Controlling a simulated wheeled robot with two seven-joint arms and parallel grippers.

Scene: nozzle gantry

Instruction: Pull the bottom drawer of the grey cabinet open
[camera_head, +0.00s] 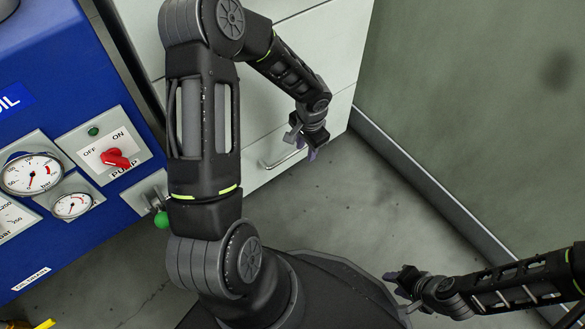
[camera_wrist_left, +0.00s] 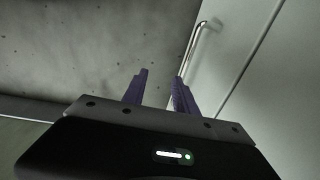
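The grey cabinet (camera_head: 318,45) stands at the top middle of the head view, pale and flat-fronted. Its bottom drawer (camera_head: 335,118) looks shut, with a bar handle (camera_head: 270,165) low on its front. In the left wrist view the handle (camera_wrist_left: 199,38) is a shiny bar beyond the right-hand finger. My left gripper (camera_head: 303,147) is close to the handle, with its purple fingers apart; they also show in the left wrist view (camera_wrist_left: 160,88), with nothing between them. Whether a finger touches the handle I cannot tell. My right gripper (camera_head: 398,292) looks open and empty, over the floor.
A blue machine (camera_head: 85,245) with gauges (camera_head: 31,174), a red switch (camera_head: 116,158) and a green knob (camera_head: 161,220) stands left of the cabinet. A green-grey wall (camera_head: 480,110) with a skirting rises on the right. The floor (camera_head: 350,200) before the drawer is clear.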

